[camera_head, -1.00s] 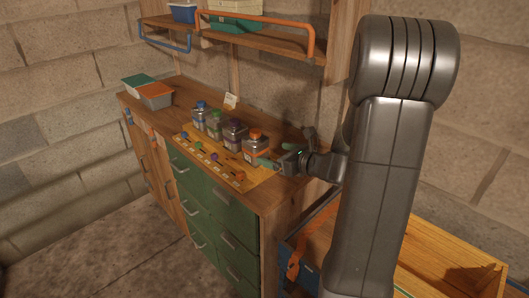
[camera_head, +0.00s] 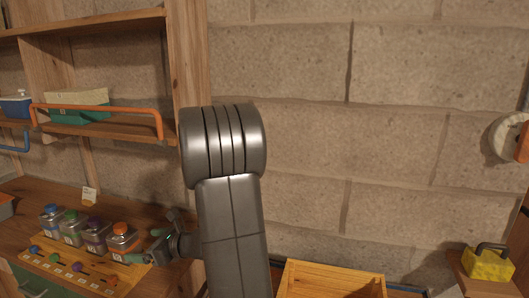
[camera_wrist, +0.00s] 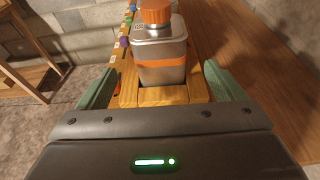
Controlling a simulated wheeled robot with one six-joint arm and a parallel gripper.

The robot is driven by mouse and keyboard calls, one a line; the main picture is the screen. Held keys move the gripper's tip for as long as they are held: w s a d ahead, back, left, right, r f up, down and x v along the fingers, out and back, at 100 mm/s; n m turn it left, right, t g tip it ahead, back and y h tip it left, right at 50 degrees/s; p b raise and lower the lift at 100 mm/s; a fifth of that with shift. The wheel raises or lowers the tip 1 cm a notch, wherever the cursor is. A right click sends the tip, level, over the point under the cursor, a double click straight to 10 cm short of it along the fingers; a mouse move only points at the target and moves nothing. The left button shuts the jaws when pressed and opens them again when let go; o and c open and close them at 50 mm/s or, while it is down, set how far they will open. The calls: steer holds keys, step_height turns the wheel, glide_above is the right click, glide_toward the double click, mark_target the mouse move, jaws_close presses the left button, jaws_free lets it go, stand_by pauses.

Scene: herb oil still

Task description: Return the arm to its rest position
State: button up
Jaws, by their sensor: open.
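My gripper (camera_head: 150,255) is beside the row of bottles on the cabinet top, at its right end. In the wrist view its two green fingers are open, one on each side of the orange-capped bottle (camera_wrist: 162,50). That bottle stands upright on the wooden board, and I see no finger touching it; it also shows in the head view (camera_head: 124,241). My grey arm fills the middle of the head view and hides part of the wall and cabinet behind it.
Bottles with purple (camera_head: 95,235), green (camera_head: 71,230) and blue (camera_head: 49,221) caps stand to the left. A shelf with an orange rail (camera_head: 95,107) hangs above. A wooden crate (camera_head: 330,275) is right of my arm. A yellow weight (camera_head: 488,263) sits at far right.

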mark_target(124, 243)
steer(key=x, duration=0.9)
steer(key=shift+a+f+p, duration=0.15)
steer(key=shift+a+p, duration=0.2)
steer(key=shift+a, duration=0.05)
steer(key=shift+d, duration=0.15)
